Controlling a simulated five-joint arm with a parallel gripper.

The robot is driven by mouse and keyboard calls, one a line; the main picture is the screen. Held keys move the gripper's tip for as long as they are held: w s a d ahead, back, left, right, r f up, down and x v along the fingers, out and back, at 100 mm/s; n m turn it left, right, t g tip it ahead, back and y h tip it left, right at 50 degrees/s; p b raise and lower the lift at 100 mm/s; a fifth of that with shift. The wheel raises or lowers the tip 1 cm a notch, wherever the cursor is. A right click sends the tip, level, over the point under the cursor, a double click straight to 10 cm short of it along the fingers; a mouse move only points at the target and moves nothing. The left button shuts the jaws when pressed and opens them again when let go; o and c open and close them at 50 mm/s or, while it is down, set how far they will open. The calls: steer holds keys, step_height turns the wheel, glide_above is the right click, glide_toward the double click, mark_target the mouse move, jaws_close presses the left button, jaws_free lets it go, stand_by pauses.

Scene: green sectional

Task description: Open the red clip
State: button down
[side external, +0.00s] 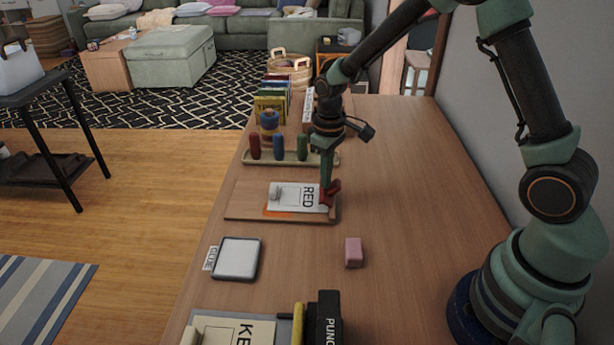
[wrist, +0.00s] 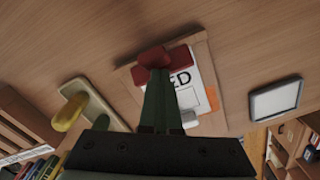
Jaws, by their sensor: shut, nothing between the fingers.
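The red clip (side external: 332,190) sits at the right edge of a wooden board (side external: 236,208), by a white sheet (side external: 290,196) marked RED with orange under it. A small pale object (side external: 275,192) lies on the sheet's left part.
A tray (side external: 290,158) with red, blue and green pegs stands just behind the board. A grey-white pad (side external: 237,258) and a pink block (side external: 353,252) lie in front. A black box marked PUNC (side external: 325,318) stands nearest. The table's right side is mostly clear.

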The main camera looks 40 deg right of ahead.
steer(key=shift+w+a+r, duration=0.4)
steer(key=shift+w+a, duration=0.05)
steer(key=shift+a, duration=0.1)
step_height(320, 180, up, 6)
stand_by(0.7)
steer(key=shift+r, duration=0.1)
step_height(320, 180, up, 9)
steer(key=m+t, duration=0.1)
steer(key=t, duration=0.1)
glide_above(320, 191)
steer(key=s, duration=0.5)
steer(key=s+d+r+m+t, duration=0.1)
steer(key=s+r+m+t, duration=0.1)
steer(key=s, duration=0.7)
step_height(320, 191, up, 2)
steer(key=shift+s+d+r+t, duration=0.15)
steer(key=shift+s+t, duration=0.25)
steer(key=shift+t, duration=0.4)
